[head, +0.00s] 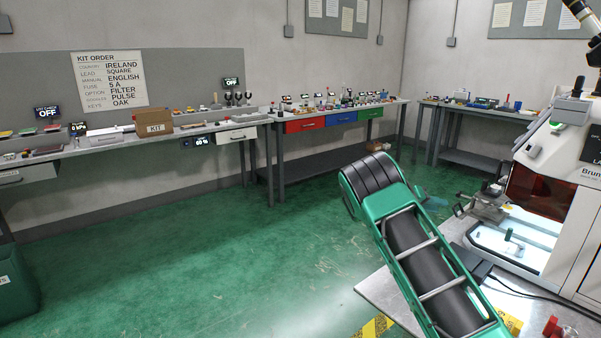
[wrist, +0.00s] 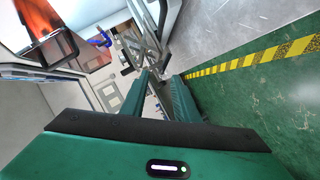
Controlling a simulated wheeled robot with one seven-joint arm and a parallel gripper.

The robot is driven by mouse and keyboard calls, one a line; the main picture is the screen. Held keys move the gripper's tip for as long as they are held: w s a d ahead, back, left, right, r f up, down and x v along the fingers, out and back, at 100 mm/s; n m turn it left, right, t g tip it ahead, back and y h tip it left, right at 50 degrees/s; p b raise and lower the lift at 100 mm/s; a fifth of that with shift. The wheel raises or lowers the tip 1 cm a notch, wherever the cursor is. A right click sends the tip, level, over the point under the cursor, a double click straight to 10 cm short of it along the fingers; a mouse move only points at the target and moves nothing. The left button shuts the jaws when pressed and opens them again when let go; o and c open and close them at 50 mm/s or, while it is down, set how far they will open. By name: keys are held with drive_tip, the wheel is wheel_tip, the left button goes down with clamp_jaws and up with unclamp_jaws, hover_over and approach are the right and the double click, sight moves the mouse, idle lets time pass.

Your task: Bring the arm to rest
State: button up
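My gripper (wrist: 164,76) shows in the wrist view as two green fingers reaching away from its green body with a black edge. The fingers stand apart with a gap between them, and I see nothing held. Metal fixture parts lie beyond the tips. In the head view my green and black arm reaches out from the lower right over the floor and bends at a dark, ribbed joint. The gripper's fingers are not clearly visible there; the arm hides most of that area.
A white machine (head: 545,165) with an orange window and lit bed stands at right, a metal vise (head: 488,204) beside it. A grey table (head: 375,290) lies under my arm. Benches with a KIT box (head: 154,129) and coloured drawers (head: 304,125) line the walls.

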drive_tip(key=s+d+r+m+g+y, duration=0.1)
drive_tip(key=s+r+y, duration=0.15)
drive_tip(key=s, duration=0.65)
drive_tip(key=s+d+r+m+g+y, duration=0.1)
drive_tip(key=s+r+y, duration=0.15)
drive_tip(key=s, duration=0.75)
drive_tip(key=s+d+r+m+g+y, duration=0.1)
drive_tip(key=s+d+y, duration=0.15)
drive_tip(key=s, duration=0.65)
drive_tip(key=s+a+y, duration=0.2)
drive_tip(key=s+a, duration=0.4)
drive_tip(key=s, duration=0.4)
drive_tip(key=s+a+y, duration=0.2)
drive_tip(key=s+a, duration=0.4)
drive_tip(key=s, duration=0.4)
drive_tip(key=s+a+y, duration=0.3)
drive_tip(key=s+a, duration=0.3)
drive_tip(key=s, duration=0.4)
drive_tip(key=shift+a+f+n, duration=0.2)
drive_tip(key=shift+a+n, duration=0.15)
drive_tip(key=shift+n, duration=0.05)
drive_tip(key=shift+w+f, duration=0.25)
drive_tip(key=shift+w, duration=0.35)
